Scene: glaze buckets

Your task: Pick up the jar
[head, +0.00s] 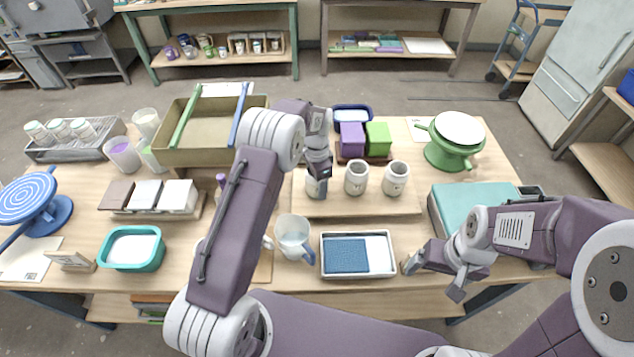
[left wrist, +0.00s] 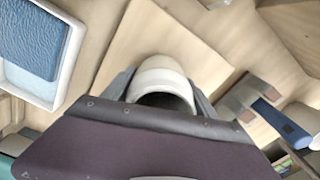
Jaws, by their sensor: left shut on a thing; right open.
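Three whitish jars stand in a row on a wooden board (head: 375,206) at the middle of the table. My left gripper (head: 317,178) is over the left jar (head: 313,188), fingers pointing down and shut on it. In the left wrist view that jar (left wrist: 164,72) sits between the two fingers, its pale rim and dark mouth showing. The gripper partly hides it in the head view. The middle jar (head: 356,178) and the right jar (head: 396,178) stand free. My right gripper (head: 432,277) is open and empty near the front right of the table.
A white tray with a blue pad (head: 385,255) and a clear jug (head: 293,236) stand in front of the board. Purple and green blocks (head: 365,138) are behind the jars. A large olive bin (head: 205,157) is at the left back.

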